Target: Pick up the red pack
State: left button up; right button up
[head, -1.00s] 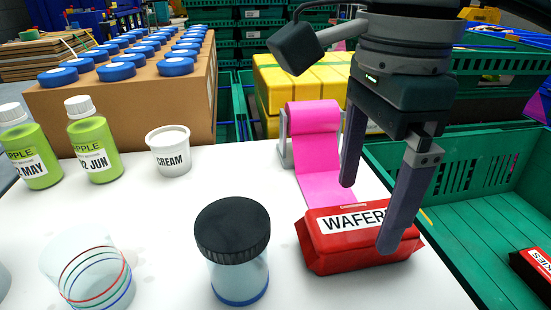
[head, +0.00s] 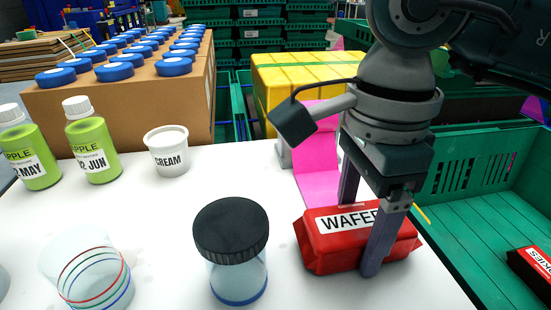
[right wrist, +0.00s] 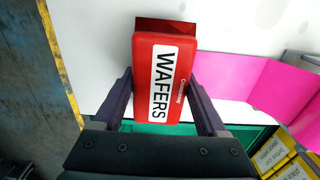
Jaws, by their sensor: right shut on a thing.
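The red pack (head: 322,253) with a white WAFERS label lies on the white table near its right edge. My right gripper (head: 360,235) is lowered over it, with one finger in front of the pack and the other behind it. In the right wrist view the red pack (right wrist: 156,105) sits between the two fingers of the right gripper (right wrist: 160,88). The gripper is shut on the pack, which still appears to rest on the table. My left gripper is not in view.
A black-lidded jar (head: 232,248) stands left of the pack. A pink strip (head: 316,178) lies behind it. A green crate (head: 480,215) with another red pack (head: 533,268) is at the right. A cream tub (head: 167,152) and green apple bottles (head: 92,140) stand further left.

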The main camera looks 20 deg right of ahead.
jog(key=c, duration=0.7)
jog(key=shift+c, duration=0.2)
